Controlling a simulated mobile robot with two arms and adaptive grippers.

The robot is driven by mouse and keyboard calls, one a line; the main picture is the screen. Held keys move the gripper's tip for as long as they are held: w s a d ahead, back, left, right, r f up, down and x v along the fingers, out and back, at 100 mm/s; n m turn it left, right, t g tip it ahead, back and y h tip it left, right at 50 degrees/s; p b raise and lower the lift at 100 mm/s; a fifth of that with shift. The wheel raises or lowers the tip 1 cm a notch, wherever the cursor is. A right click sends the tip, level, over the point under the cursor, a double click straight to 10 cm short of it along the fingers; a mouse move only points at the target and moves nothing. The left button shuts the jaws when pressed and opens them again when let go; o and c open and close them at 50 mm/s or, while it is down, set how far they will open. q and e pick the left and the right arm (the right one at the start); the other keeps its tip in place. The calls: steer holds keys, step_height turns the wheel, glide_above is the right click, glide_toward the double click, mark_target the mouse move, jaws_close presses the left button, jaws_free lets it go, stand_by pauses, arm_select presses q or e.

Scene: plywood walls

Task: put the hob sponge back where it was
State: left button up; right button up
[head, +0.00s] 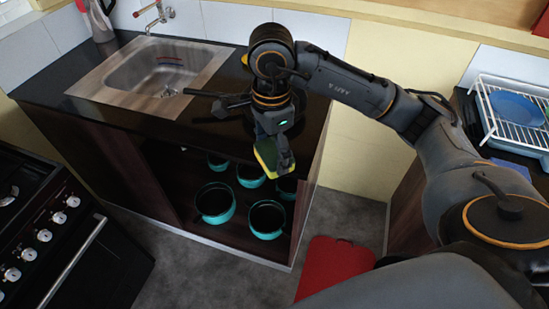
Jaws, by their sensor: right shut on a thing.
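A yellow and green sponge (264,158) is held in my right gripper (276,152), which is shut on it. The gripper points down, and in the picture the sponge lies over the front of the dark sink counter and its open cupboard. The black hob (14,186) is at the left edge, only partly in view, well apart from the sponge. My left gripper is not in view.
The counter (190,132) has a steel sink (160,72) and a tap (152,14). Teal pots (214,204) stand in the open cupboard below. A red object (335,266) is near the floor. A white dish rack (491,108) with a blue plate (516,108) is at right.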

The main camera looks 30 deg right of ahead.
steer(key=shift+w+d+f, duration=0.15)
steer(key=shift+w, duration=0.15)
steer(key=w+d+f+p, duration=0.4)
steer(key=w+d+f, duration=0.4)
steer(key=w+f, duration=0.1)
steer(key=shift+d, duration=0.35)
steer(key=shift+w+d+f, duration=0.15)
steer(key=shift+w+f, duration=0.05)
steer(key=shift+f, duration=0.05)
step_height(320, 180, down, 2)
steer(key=shift+f+p, duration=0.1)
steer(key=shift+p, duration=1)
steer(key=shift+d+f, duration=0.1)
steer(key=shift+f, duration=0.55)
steer(key=o, duration=0.6)
steer(key=shift+f, duration=0.1)
steer(key=o, duration=0.4)
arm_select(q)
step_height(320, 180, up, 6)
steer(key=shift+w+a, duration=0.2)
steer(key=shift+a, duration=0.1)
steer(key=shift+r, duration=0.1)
arm_select(e)
steer(key=shift+r, duration=0.2)
